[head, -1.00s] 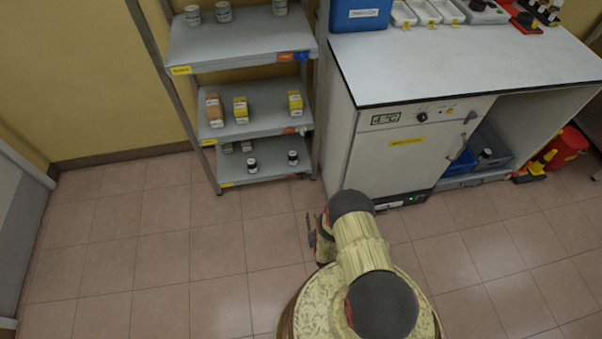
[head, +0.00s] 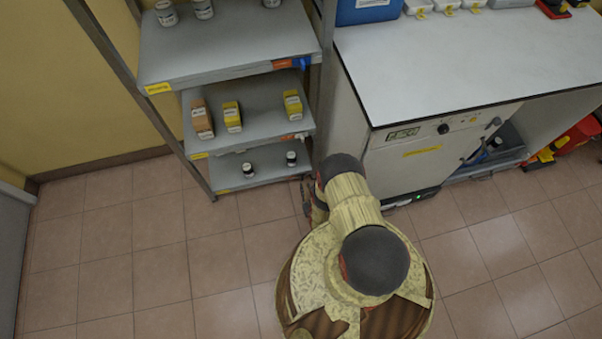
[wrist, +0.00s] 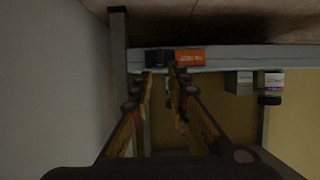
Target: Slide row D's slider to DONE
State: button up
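In the wrist view, which looks upside down, a shelf front edge (wrist: 235,56) carries an orange label (wrist: 191,57) with a small dark block (wrist: 155,58), possibly the slider, beside it on the left. The label's writing is too small to read. My gripper (wrist: 160,72) has its two fingers apart, tips near the dark block and the label; I cannot tell whether they touch. In the head view my arm hides most of the gripper, beside the right end of the lowest shelf (head: 262,172). That shelf's right front edge is partly hidden.
Black-capped bottles (head: 291,158) stand on the lowest shelf; one bottle (wrist: 271,87) shows in the wrist view. Yellow and orange boxes (head: 232,116) stand on the shelf above. A white cabinet (head: 415,160) stands close on the right. The floor at left is clear.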

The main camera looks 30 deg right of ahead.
aim_at(302, 178)
jog(key=b+x, duration=0.2)
jog(key=x, duration=0.5)
jog(key=shift+w+b, duration=0.15)
jog(key=shift+b, duration=0.25)
jog(key=shift+c, duration=0.4)
grip_shut()
